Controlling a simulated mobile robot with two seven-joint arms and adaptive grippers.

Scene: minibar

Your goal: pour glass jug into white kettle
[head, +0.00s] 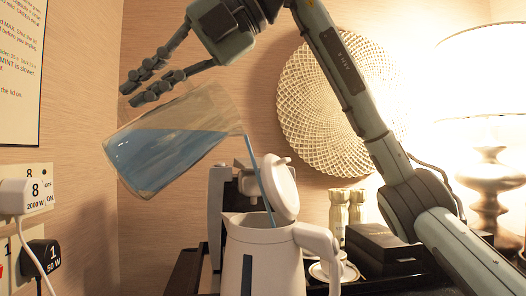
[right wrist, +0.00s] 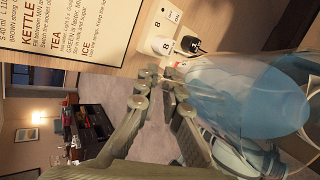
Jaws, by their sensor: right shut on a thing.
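The glass jug (head: 165,150) hangs tilted steeply to the right above the kettle, with blue liquid inside. A thin blue stream runs from its lip down into the white kettle (head: 262,250). The kettle stands upright with its lid (head: 280,185) swung open and its handle on the right. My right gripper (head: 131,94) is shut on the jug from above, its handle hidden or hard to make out. In the right wrist view the jug (right wrist: 235,100) fills the right side beside the fingers (right wrist: 155,92). My left gripper is not in view.
Wall sockets with plugs (head: 15,196) and a sign (head: 20,70) are at the left. A coffee machine (head: 217,200) stands behind the kettle. Small bottles (head: 340,212), a dark box (head: 380,245) and a lamp (head: 490,190) are at the right. A woven disc (head: 300,110) hangs on the wall.

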